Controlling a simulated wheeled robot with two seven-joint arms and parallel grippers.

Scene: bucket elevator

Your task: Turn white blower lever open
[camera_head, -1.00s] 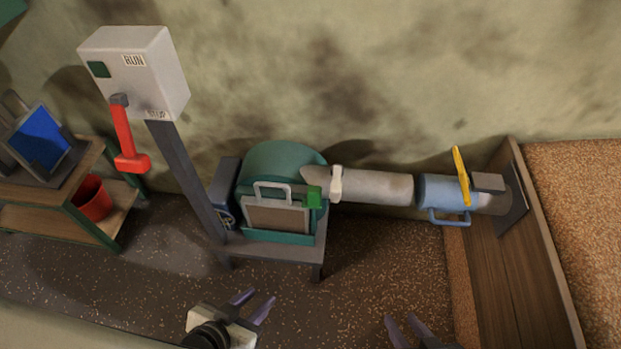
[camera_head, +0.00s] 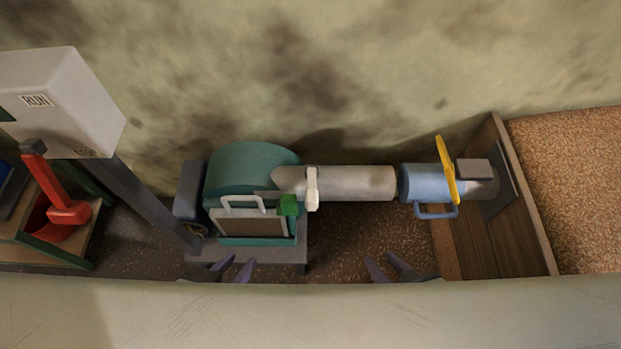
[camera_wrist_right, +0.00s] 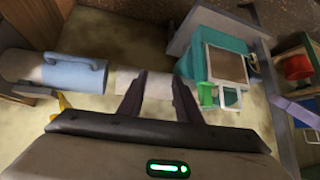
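The white lever (camera_head: 312,188) stands upright across the joint between the teal blower (camera_head: 245,172) and the grey pipe (camera_head: 355,183). My right gripper (camera_head: 383,262) is open and empty, below and to the right of the lever, apart from it. In the right wrist view, its spread fingers (camera_wrist_right: 160,78) show in front of the pipe, and I cannot clearly make out the lever. My left gripper (camera_head: 236,266) is open and empty, in front of the blower's stand. Both forearms are hidden behind a pale surface at the bottom.
A blue pipe section (camera_head: 427,182) with a yellow plate (camera_head: 447,170) leads to a wooden bin wall (camera_head: 500,235). A grey RUN/STOP box (camera_head: 65,95) with a red lever (camera_head: 52,185) stands left. A green block (camera_head: 288,206) sits just left of the white lever.

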